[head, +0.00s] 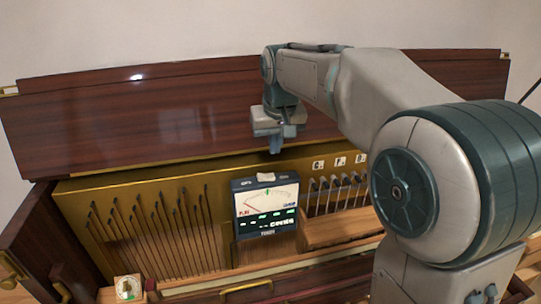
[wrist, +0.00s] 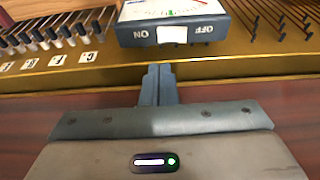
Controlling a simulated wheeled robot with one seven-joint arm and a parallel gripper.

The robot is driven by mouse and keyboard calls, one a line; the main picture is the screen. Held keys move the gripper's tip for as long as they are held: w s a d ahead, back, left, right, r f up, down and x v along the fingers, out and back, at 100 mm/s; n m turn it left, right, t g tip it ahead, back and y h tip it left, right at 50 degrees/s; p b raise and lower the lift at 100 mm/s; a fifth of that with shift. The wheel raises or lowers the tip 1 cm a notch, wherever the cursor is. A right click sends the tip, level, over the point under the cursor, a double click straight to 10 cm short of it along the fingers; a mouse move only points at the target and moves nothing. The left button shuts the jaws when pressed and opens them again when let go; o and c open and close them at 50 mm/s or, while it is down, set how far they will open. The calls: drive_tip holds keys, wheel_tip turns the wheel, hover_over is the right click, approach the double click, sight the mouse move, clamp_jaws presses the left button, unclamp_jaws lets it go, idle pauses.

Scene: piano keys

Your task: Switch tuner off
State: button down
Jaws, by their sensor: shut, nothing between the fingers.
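The tuner (head: 267,212) is a dark blue box with a lit dial and green display marks, standing in the open piano. A white rocker switch (head: 265,177) sits on its top face. In the wrist view the switch (wrist: 172,34) lies between the printed words ON and OFF, upside down, with OFF to the right. I cannot tell which way it is tilted. My gripper (head: 275,148) is shut and empty, above and behind the tuner, apart from it. In the wrist view its fingertips (wrist: 158,70) point toward the tuner just below the switch.
A brass-coloured rail (head: 150,176) runs behind the tuner. Several hammers and strings (head: 150,230) stand at the left. Lettered tags and pegs (head: 337,182) are at the right, above a wooden block (head: 340,228). The raised dark lid (head: 130,120) stands behind.

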drive_tip(key=d+v, duration=0.1)
drive_tip(key=v, duration=0.6)
drive_tip(key=shift+d+b, duration=0.15)
drive_tip(key=shift+b, duration=0.2)
